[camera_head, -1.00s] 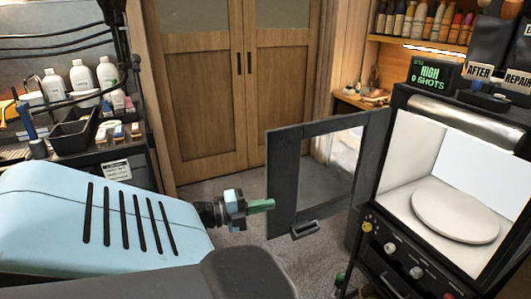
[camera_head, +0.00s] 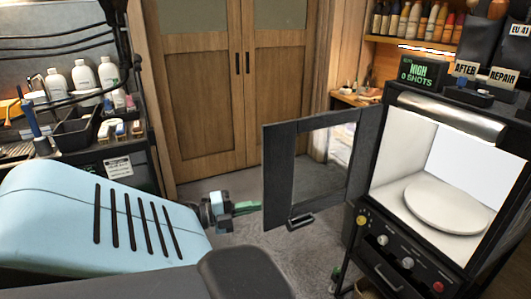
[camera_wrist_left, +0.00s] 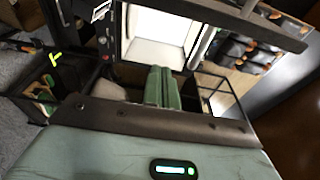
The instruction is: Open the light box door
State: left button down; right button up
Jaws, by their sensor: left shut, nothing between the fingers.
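The light box (camera_head: 449,148) stands at the right, its white interior and round white turntable (camera_head: 447,205) exposed. Its dark-framed door (camera_head: 279,165) stands swung wide open to the left, with a window and a small handle (camera_head: 300,221) low on its face. My left gripper (camera_head: 258,207) is shut and empty, its green fingertips beside the door's free edge; I cannot tell whether they touch it. In the left wrist view the closed green fingers (camera_wrist_left: 163,88) point toward the bright box opening (camera_wrist_left: 160,40). My right gripper is out of view.
A control panel with knobs (camera_head: 408,262) sits under the box opening. A black display sign (camera_head: 421,71) stands on top of the box. A bench with white bottles (camera_head: 84,78) and trays is at the left. Grey floor lies clear before the wooden cabinet (camera_head: 205,90).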

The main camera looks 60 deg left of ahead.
pick_arm(q)
jog(key=v, duration=0.2)
jog(key=a+v, duration=0.1)
jog(key=v, duration=0.2)
jog(key=shift+s+a+b, duration=0.1)
jog(key=shift+a+b, duration=0.1)
jog(key=shift+b, duration=0.1)
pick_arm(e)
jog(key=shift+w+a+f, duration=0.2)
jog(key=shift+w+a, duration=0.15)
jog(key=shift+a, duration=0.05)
pick_arm(q)
jog(key=shift+d+f, duration=0.1)
